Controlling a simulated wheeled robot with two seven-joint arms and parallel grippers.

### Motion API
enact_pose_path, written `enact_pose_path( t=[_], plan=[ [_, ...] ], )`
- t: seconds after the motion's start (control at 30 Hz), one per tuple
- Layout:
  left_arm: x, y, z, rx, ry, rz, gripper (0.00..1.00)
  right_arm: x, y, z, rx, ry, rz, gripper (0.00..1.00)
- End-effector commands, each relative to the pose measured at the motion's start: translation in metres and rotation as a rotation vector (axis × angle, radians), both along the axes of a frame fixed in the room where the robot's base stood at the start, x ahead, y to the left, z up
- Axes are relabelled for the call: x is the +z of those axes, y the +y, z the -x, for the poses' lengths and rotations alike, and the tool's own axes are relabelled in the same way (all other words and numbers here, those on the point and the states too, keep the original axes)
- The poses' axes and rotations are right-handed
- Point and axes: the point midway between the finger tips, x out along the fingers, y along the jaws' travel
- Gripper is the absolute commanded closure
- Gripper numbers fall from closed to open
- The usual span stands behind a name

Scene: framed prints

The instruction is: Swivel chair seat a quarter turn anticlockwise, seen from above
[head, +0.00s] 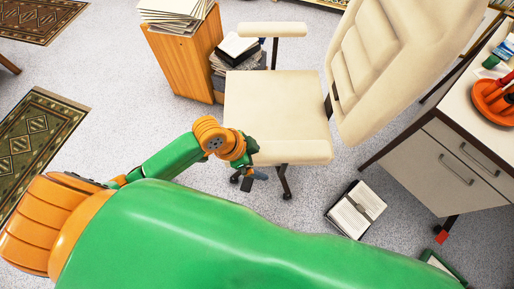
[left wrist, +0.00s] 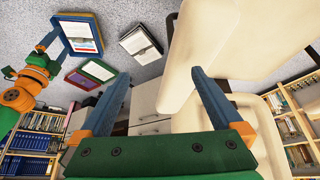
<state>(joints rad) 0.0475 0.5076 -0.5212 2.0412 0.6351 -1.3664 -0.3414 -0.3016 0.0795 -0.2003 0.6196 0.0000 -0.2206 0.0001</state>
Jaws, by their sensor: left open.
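A cream swivel chair has its seat (head: 275,105) at the centre of the head view, with its tall backrest (head: 385,60) on the right. One armrest (head: 272,30) is on the far side and the other (head: 295,152) on the near side. My left gripper (head: 256,176) is at the left end of the near armrest. In the left wrist view its blue fingers (left wrist: 160,75) are wide apart, with a cream chair part (left wrist: 178,85) by the right finger. I cannot tell whether they touch.
A wooden cabinet (head: 182,55) with papers stands behind the chair's left. A desk with drawers (head: 460,160) is close on the right. Patterned rugs (head: 38,140) lie left; the carpet between is clear.

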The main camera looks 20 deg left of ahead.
Motion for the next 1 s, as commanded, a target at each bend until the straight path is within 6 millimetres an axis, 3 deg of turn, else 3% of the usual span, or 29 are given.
enact_pose_path(
  t=[0.13, 0.33, 0.7, 1.0],
  plan=[
    [0.003, 0.018, -0.020, -0.148, -0.001, -0.041, 0.00, 0.001, 0.000, 0.000, 0.000, 0.000, 0.000, 0.09],
    [0.007, 0.043, -0.038, -0.221, 0.015, -0.063, 0.00, 0.000, 0.000, -0.001, 0.000, -0.001, 0.000, 0.09],
    [-0.052, 0.019, -0.046, -0.224, 0.016, -0.060, 0.00, -0.008, 0.000, -0.001, 0.000, -0.002, 0.001, 0.09],
    [-0.056, 0.017, -0.047, -0.224, 0.014, -0.060, 0.03, -0.008, 0.000, -0.001, 0.000, -0.003, 0.000, 0.09]
  ],
)
